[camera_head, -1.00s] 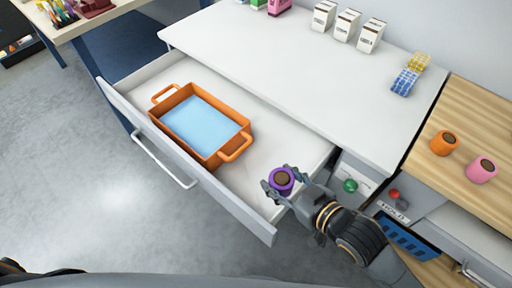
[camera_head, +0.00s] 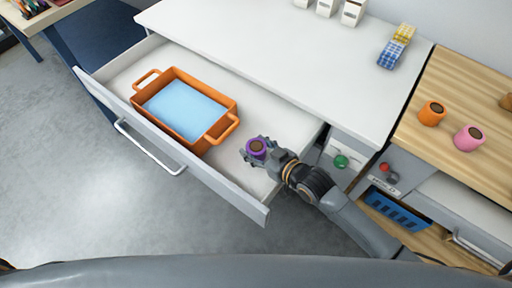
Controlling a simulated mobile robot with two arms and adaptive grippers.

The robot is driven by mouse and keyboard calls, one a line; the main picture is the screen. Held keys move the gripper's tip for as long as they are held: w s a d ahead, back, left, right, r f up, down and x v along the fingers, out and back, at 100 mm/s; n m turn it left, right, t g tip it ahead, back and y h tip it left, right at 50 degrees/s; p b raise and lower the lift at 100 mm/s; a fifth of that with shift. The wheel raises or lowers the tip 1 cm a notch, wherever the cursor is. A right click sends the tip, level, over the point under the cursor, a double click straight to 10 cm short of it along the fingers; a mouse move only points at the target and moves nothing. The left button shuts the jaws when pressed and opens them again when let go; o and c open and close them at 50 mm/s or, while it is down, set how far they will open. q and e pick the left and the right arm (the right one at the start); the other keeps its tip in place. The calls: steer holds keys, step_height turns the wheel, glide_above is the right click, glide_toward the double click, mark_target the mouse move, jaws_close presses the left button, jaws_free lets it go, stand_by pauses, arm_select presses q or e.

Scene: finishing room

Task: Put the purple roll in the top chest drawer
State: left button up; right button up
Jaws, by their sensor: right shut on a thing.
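The purple roll (camera_head: 257,148), with a brown core on top, is held upright in my right gripper (camera_head: 256,151). The gripper is shut on it, over the right part of the open top chest drawer (camera_head: 232,184). I cannot tell whether the roll touches the drawer floor. The drawer is pulled out from under the white chest top (camera_head: 270,60). An orange tray with two handles and a light blue inside (camera_head: 212,137) lies in the drawer, left of the roll. My left gripper is not in view.
An orange roll (camera_head: 432,113) and a pink roll (camera_head: 469,139) stand on the wooden surface at right. A green knob (camera_head: 341,161) and a red knob (camera_head: 385,167) are near my right arm. Blue and yellow packs (camera_head: 390,53) lie on the chest top. Drawer floor beside the tray is free.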

steer(key=shift+f+b, duration=0.3)
steer(key=shift+f, duration=0.25)
steer(key=o, duration=1.2)
steer(key=shift+r, duration=0.15)
steer(key=v, duration=0.4)
steer(key=p+v, duration=0.1)
steer(key=v, duration=0.3)
steer(key=r+v, duration=0.1)
steer(key=v, duration=0.3)
